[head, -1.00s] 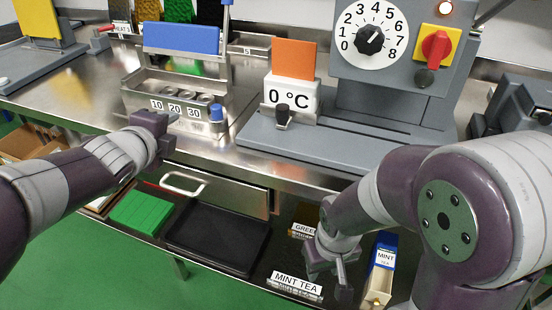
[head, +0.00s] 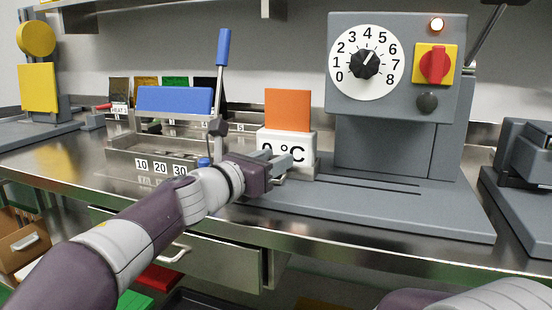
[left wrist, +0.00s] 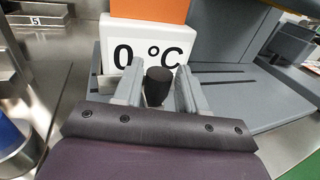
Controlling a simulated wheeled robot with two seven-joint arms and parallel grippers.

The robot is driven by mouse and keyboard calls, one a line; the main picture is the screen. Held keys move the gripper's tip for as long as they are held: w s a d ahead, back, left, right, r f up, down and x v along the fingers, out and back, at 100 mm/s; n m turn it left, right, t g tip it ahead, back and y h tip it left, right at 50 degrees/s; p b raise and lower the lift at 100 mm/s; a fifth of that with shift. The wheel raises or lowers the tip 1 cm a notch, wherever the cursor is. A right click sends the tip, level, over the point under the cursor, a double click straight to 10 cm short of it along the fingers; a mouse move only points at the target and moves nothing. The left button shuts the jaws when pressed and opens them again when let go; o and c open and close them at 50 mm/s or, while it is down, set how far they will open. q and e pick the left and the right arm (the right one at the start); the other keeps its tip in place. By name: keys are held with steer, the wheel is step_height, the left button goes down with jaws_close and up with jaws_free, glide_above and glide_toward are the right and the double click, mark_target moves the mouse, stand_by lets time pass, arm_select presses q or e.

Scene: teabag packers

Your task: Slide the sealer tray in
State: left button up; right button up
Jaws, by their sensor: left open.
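The sealer tray carries a white block (head: 298,139) marked 0 °C and an orange plate (head: 286,110). It stands at the left end of the sealer's grey base (head: 400,205), left of the upright head. My left gripper (head: 281,158) is in front of the block and partly hides its label. In the left wrist view the white block (left wrist: 108,58) is just ahead. There the fingers of my left gripper (left wrist: 156,88) are open, one on each side of the black knob (left wrist: 157,84). I cannot tell whether they touch it. My right gripper is out of view.
The sealer head (head: 395,75) has a dial (head: 366,63) and a red switch (head: 434,64). Slots run rightward along its base. A metal rack (head: 120,165) with numbered cups and a blue-handled lever (head: 223,48) stand to the left. Another grey machine (head: 525,150) is at right.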

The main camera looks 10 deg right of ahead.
arm_select(q)
steer(key=shift+w+d, duration=0.5)
steer(key=shift+d, duration=0.05)
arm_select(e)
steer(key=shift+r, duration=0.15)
arm_select(q)
jaws_close()
steer(key=shift+s+d, duration=0.1)
